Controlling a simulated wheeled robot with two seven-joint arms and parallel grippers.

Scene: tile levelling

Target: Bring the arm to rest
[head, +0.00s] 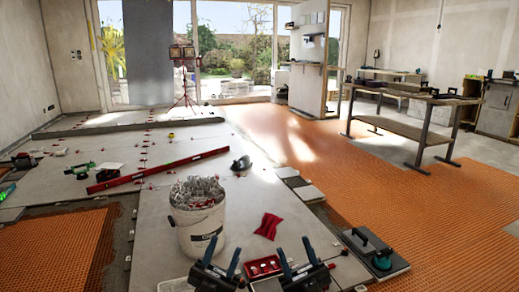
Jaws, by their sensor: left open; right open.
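My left gripper (221,256) is at the bottom of the head view, just in front of the white bucket (200,232). Its two dark blue fingers stand apart with nothing between them. My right gripper (296,256) is at the bottom centre, also open and empty. A small red box (262,266) with pale items in it shows between the two grippers. I cannot tell how far above the floor the grippers are. The lower parts of both arms are out of view.
The bucket is full of clear clips. A red cloth (268,226) lies on the grey tiles right of it. A long red level (158,170) lies behind. A dark tile with a suction lifter (372,248) is at right. A workbench (418,103) stands beyond the orange matting (400,190).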

